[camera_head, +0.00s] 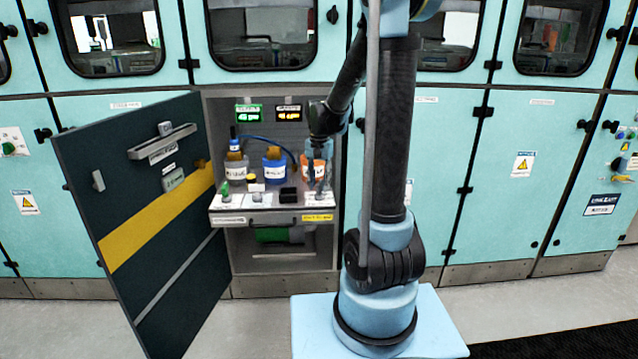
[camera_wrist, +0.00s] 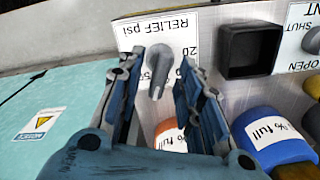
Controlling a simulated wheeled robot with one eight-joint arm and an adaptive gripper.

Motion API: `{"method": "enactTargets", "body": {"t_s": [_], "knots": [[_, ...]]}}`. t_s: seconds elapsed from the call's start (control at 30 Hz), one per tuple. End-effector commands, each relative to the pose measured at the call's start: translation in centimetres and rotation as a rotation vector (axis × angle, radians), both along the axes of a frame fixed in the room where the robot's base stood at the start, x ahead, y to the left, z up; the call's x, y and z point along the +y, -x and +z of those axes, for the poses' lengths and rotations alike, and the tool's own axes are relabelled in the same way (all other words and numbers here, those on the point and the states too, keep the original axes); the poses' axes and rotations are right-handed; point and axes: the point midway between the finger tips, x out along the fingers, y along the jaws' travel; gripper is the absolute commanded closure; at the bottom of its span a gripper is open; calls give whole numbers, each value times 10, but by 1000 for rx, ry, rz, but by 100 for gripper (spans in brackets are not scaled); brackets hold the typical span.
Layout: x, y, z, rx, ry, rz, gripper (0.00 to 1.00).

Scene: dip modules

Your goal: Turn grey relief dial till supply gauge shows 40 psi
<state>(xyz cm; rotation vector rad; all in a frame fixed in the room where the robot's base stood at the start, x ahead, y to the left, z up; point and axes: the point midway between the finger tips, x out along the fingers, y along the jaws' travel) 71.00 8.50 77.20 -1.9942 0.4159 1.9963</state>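The grey relief dial (camera_wrist: 157,72) shows in the wrist view as a lever-like knob on a white scale plate labelled RELIEF psi (camera_wrist: 185,35). My gripper (camera_wrist: 160,88) is open, with one finger on each side of the dial; I cannot tell whether either finger touches it. In the head view my gripper (camera_head: 317,178) points down over the right end of the cabinet's shelf, and the dial is hidden there. Two lit displays hang at the cabinet's top: a green one (camera_head: 248,115), seemingly reading about 45, and an orange one (camera_head: 289,114). Their labels are too small to read surely.
Orange (camera_wrist: 170,135) and blue (camera_wrist: 272,140) containers marked full are close by the fingers. In the head view the dark cabinet door (camera_head: 140,225) stands open at left.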

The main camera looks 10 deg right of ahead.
Motion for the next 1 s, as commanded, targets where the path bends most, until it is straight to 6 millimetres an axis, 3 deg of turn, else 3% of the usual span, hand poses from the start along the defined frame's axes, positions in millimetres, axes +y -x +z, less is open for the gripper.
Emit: {"method": "enactTargets", "body": {"t_s": [0.2,0.37,0.67,1.0], "knots": [[0,0,0,0,0,0,67],[0,0,0,0,0,0,100],[0,0,0,0,0,26,100],[0,0,0,0,0,298,100]]}}
